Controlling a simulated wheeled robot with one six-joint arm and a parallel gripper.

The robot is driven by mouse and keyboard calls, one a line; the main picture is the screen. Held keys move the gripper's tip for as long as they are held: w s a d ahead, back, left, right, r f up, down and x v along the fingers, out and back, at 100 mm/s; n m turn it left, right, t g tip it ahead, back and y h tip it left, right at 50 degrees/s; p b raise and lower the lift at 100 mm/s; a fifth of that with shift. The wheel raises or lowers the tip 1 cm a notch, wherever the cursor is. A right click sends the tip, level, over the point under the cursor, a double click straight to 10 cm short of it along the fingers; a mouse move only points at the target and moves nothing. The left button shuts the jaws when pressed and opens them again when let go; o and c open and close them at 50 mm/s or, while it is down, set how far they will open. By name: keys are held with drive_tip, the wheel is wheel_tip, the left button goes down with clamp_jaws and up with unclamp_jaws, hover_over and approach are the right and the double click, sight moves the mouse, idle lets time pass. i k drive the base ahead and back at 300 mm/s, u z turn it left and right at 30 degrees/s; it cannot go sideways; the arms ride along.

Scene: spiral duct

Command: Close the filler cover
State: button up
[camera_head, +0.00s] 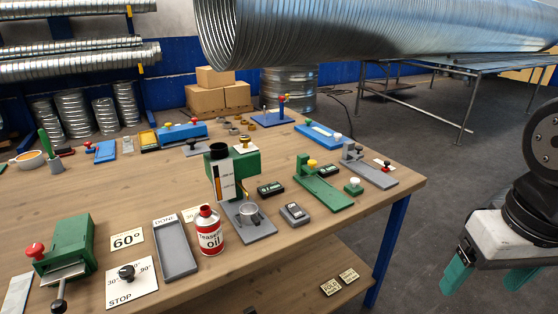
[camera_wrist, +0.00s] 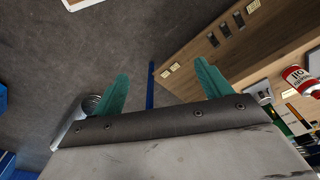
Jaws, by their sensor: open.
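A green tank unit (camera_head: 240,176) stands on the workbench, with a dark round opening or neck (camera_head: 217,150) on its top and a level gauge on its front. My gripper (camera_head: 487,281) is open and empty, off the bench's right side. Its two teal fingers also show in the wrist view (camera_wrist: 163,85), spread apart with floor between them.
The wooden workbench (camera_head: 190,247) holds a red and white oil can (camera_head: 209,231), a grey tray (camera_head: 175,248), a green clamp device (camera_head: 68,245) and several fixtures. A large spiral duct (camera_head: 370,35) hangs behind.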

sight(193, 149)
drive_tip(key=k, duration=0.5)
drive_tip(key=u, duration=2.05)
drive_tip(key=i, duration=1.2)
drive_tip(key=z, duration=1.05)
